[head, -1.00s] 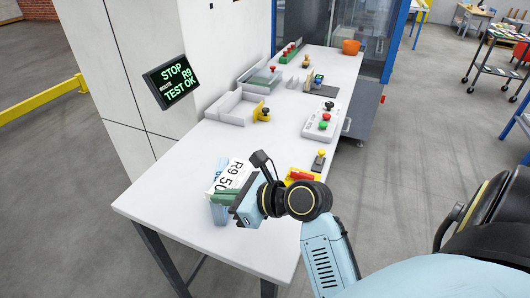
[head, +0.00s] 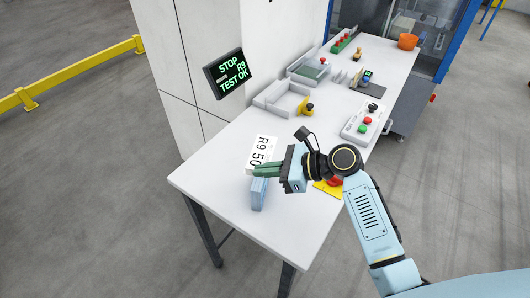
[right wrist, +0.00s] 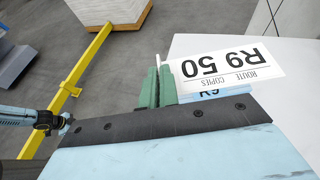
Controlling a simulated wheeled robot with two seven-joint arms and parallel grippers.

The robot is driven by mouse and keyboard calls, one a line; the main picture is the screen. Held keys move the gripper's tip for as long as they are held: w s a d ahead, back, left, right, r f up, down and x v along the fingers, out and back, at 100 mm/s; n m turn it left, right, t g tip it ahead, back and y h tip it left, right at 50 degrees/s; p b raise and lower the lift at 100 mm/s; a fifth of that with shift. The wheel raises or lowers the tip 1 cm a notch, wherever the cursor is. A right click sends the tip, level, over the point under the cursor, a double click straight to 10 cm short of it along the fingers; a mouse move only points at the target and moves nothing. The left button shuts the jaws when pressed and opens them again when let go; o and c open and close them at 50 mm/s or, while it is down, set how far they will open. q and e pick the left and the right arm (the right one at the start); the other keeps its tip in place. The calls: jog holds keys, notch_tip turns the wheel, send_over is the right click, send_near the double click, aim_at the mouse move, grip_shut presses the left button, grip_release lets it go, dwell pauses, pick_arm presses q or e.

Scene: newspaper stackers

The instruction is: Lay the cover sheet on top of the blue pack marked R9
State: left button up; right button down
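The cover sheet (head: 260,150) is white with black print, R9 and 50. My right gripper (head: 268,170), with green fingers, is shut on the sheet's near edge. The light blue pack (head: 258,193) is near the table's front left edge, right below the fingers. In the right wrist view the fingers (right wrist: 155,88) hold the sheet (right wrist: 222,64), and the pack's R9 marking (right wrist: 208,94) shows just under it. The sheet overlaps the pack in that view; whether they touch I cannot tell.
The white table (head: 215,172) has bare room left of the pack. Behind the sheet are a grey tray (head: 283,100) with a yellow-black knob and a button box (head: 362,122). A yellow holder (head: 328,188) sits beside my right wrist. A screen (head: 227,75) reads STOP, R9, TEST OK.

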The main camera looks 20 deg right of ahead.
jog(key=shift+w+r, duration=0.1)
jog(key=shift+r, duration=0.1)
jog(key=shift+g, duration=0.3)
jog(key=shift+f, duration=0.1)
jog(key=shift+p, duration=0.65)
jog(key=shift+f, duration=0.1)
notch_tip(320, 180, down, 6)
jog(key=shift+r+b, duration=0.1)
jog(key=shift+b, duration=0.9)
jog(key=shift+f, duration=0.45)
